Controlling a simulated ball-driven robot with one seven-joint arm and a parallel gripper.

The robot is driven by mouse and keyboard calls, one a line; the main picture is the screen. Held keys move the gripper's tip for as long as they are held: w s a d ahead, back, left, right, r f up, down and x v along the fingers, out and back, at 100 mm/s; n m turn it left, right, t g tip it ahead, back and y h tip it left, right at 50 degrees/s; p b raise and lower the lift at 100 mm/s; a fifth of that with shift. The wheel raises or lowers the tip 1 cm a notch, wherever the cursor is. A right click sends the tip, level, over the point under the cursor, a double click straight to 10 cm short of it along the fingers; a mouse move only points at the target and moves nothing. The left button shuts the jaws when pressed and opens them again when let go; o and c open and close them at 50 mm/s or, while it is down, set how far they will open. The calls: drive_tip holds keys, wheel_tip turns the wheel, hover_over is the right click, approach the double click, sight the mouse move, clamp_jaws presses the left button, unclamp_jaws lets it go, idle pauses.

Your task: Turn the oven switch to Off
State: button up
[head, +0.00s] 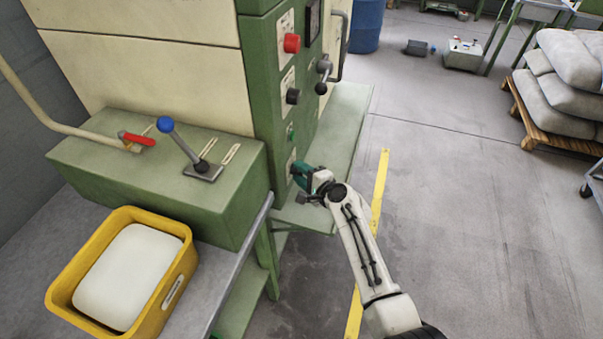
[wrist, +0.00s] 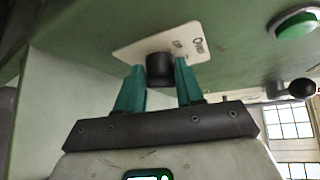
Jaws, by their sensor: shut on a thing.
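In the wrist view, the oven switch, a round black knob (wrist: 160,70), sits on a white label plate (wrist: 190,42) on the green panel. My gripper (wrist: 159,66) has its two teal fingers shut on the knob, one on each side.
A green button (head: 291,131), a black knob (head: 293,96) and a red knob (head: 292,43) sit above on the panel (head: 262,70). A green ledge (head: 340,125) is beside my gripper. A yellow crate (head: 65,290) stands at left.

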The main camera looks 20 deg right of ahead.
drive_tip(key=c, duration=0.3)
drive_tip(key=shift+f+b, duration=0.1)
drive_tip(key=shift+b, duration=0.25)
drive_tip(key=f+n+b, duration=0.1)
drive_tip(key=b, duration=0.3)
drive_tip(key=shift+t, duration=0.4)
drive_tip(key=n+t+y+b, duration=0.1)
drive_tip(key=n+b, duration=0.2)
drive_tip(key=b, duration=0.7)
drive_tip(key=n+t+y+b, duration=0.1)
drive_tip(key=n+t+b, duration=0.1)
drive_tip(key=b, duration=0.9)
drive_tip(key=f+n+t+y+b, duration=0.1)
drive_tip(key=n+b, duration=0.2)
drive_tip(key=b, duration=0.8)
drive_tip(key=shift+n+t, duration=0.3)
drive_tip(key=shift+t, duration=0.1)
drive_tip(key=b, duration=0.2)
drive_tip(key=shift+w+n+y+b, duration=0.1)
drive_tip(key=shift+n+y+b, duration=0.2)
drive_tip(key=shift+n+b, duration=0.1)
drive_tip(key=shift+r+n+y+b, duration=0.25)
drive_tip(key=shift+n+y+b, duration=0.05)
drive_tip(key=shift+b, duration=0.2)
